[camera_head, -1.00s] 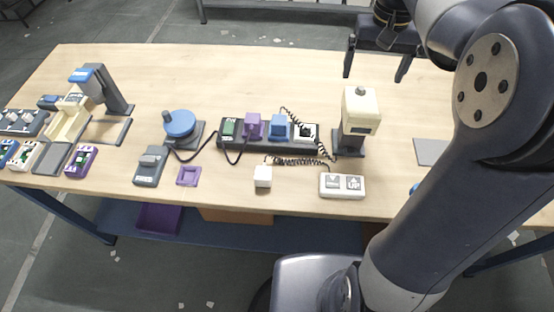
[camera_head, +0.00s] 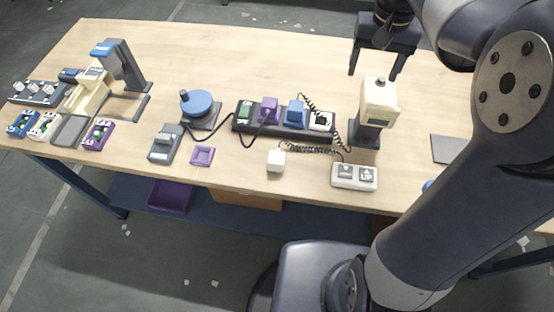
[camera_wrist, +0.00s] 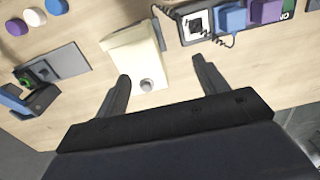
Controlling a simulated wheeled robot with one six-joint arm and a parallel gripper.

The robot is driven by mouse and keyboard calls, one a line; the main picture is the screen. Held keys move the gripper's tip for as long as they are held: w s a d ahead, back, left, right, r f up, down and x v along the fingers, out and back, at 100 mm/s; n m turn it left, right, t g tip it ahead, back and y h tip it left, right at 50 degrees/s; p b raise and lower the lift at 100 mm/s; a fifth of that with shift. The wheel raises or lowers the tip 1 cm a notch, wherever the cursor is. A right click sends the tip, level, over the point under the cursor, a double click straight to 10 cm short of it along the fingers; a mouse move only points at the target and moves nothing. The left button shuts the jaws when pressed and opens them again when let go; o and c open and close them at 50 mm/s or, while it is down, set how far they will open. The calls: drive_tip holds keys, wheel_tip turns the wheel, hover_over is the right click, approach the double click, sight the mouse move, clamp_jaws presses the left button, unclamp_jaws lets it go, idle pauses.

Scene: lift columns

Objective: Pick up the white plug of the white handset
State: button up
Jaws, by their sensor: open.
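The white handset (camera_head: 354,176), with down and UP buttons, lies near the table's front edge. A small white block (camera_head: 276,161), which looks like its plug, lies on the table to the left of it. A dark coiled cord (camera_head: 310,149) runs from near the block toward the cream lift column (camera_head: 379,103) and handset. My gripper (camera_head: 376,73) is open and empty above the back of the table, near the column. In the wrist view my gripper (camera_wrist: 162,75) has its fingers apart, with the column's cream top (camera_wrist: 135,55) between and beyond them. The white block is not seen there.
A dark power strip (camera_head: 284,131) holds a purple plug (camera_head: 268,110) and a blue plug (camera_head: 295,114); its white-framed position (camera_head: 321,121) looks empty.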

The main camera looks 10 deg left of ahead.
drive_tip(key=s+a+f, duration=0.1)
drive_tip(key=s+a, duration=0.1)
drive_tip(key=a, duration=0.2)
drive_tip(key=s+a+f, duration=0.2)
drive_tip(key=a, duration=0.1)
drive_tip(key=s+a+f, duration=0.2)
drive_tip(key=a, duration=0.2)
drive_tip(key=shift+s+a+f, duration=0.2)
drive_tip(key=shift+a, duration=0.1)
drive_tip(key=shift+c, duration=0.6)
approach(276, 157)
drive_tip(key=shift+s+d+f+p, duration=0.1)
drive_tip(key=shift+s+d+p, duration=0.15)
drive_tip(key=shift+s+p, duration=0.1)
wheel_tip(276, 157, down, 5)
drive_tip(key=shift+f, duration=0.15)
drive_tip(key=shift+w+a+f+p, duration=0.15)
drive_tip(key=shift+w+f, duration=0.05)
drive_tip(key=shift+f, duration=1.1)
drive_tip(key=shift+w+a+f+p, duration=0.1)
drive_tip(key=shift+w+f+p, duration=0.05)
drive_tip(key=shift+f, duration=1.15)
drive_tip(key=shift+c, duration=0.4)
drive_tip(key=c, duration=0.9)
